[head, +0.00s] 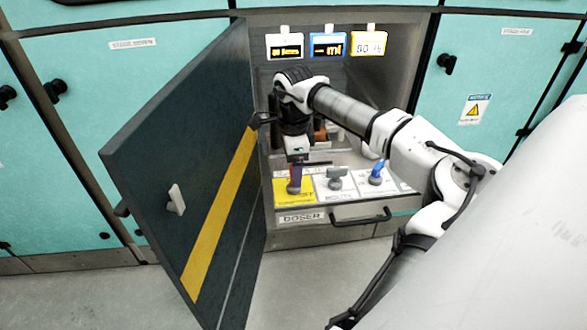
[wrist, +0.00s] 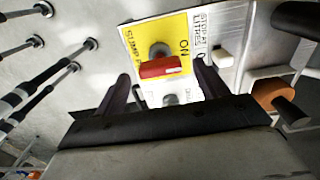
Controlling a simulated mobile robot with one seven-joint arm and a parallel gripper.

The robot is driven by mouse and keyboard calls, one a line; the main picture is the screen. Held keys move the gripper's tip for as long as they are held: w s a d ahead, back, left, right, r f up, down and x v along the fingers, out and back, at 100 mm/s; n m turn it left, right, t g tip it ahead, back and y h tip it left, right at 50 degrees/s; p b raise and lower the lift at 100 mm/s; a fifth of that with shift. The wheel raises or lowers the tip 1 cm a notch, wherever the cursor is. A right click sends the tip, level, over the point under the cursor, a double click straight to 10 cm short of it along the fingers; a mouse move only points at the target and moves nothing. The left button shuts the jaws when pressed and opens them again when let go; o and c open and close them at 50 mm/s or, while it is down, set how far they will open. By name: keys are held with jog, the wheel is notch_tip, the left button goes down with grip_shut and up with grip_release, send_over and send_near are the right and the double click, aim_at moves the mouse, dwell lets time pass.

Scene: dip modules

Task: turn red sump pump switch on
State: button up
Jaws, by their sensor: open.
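The red sump pump switch (wrist: 160,68) is a red bar handle on a round grey base, set on a yellow plate (wrist: 150,35). In the wrist view its bar lies nearly level, and the word ON is printed just above right of it. The yellow plate also shows in the head view (head: 308,192), at the left of the switch row. My gripper (wrist: 163,76) is open, its two dark fingers on either side of the red handle with gaps visible. In the head view my gripper (head: 295,160) points down over the yellow plate and partly hides the switch. Contact cannot be told.
A dark door (head: 185,160) with a yellow stripe stands open close left of my arm. A grey switch (head: 335,179) and a blue switch (head: 376,173) stand to the right. A drawer handle (head: 360,219) is below. Three lit displays (head: 327,46) hang above.

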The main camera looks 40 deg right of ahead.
notch_tip(320, 180, up, 12)
jog(key=shift+r, duration=0.15)
dwell(0.7)
